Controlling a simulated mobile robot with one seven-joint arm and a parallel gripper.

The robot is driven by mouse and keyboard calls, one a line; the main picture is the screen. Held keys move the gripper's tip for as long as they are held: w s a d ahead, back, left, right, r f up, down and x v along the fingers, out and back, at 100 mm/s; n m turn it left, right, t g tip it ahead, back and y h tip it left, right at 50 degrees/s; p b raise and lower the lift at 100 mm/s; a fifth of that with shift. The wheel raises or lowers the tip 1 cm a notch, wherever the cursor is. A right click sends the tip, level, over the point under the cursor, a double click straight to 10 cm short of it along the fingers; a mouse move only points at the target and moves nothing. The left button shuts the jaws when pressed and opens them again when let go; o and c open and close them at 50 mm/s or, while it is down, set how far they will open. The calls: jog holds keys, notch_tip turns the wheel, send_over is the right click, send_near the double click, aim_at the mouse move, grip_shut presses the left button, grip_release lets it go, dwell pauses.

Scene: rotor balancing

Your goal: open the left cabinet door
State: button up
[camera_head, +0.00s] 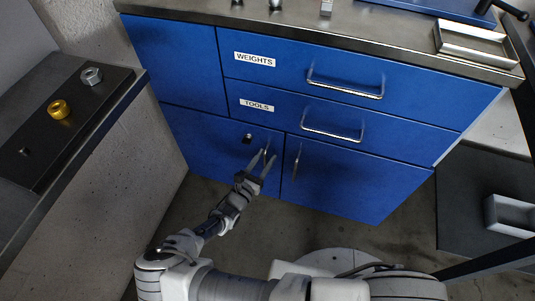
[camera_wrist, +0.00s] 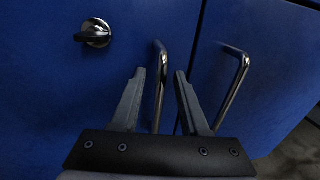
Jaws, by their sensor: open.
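The left cabinet door (camera_head: 205,135) is a blue panel below the drawers and looks closed; it also fills the left of the wrist view (camera_wrist: 50,90). Its vertical metal bar handle (camera_wrist: 162,80) sits near its right edge. A dark turn latch (camera_head: 247,138) is on the door left of the handle, and it shows in the wrist view (camera_wrist: 95,33) with its lever roughly horizontal. My gripper (camera_head: 265,158) is open at the handle. In the wrist view its fingertips (camera_wrist: 160,73) lie on either side of the bar. I cannot tell how deep the bar sits between them.
The right door (camera_head: 345,180) has its own bar handle (camera_wrist: 236,80) close to the right finger. Drawers labelled WEIGHTS (camera_head: 345,83) and TOOLS (camera_head: 334,130) are above, shut. A side bench (camera_head: 95,115) stands at the left. Floor is clear before the doors.

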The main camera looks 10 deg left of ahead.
jog(key=shift+w, duration=0.1)
grip_shut()
dwell(1.5)
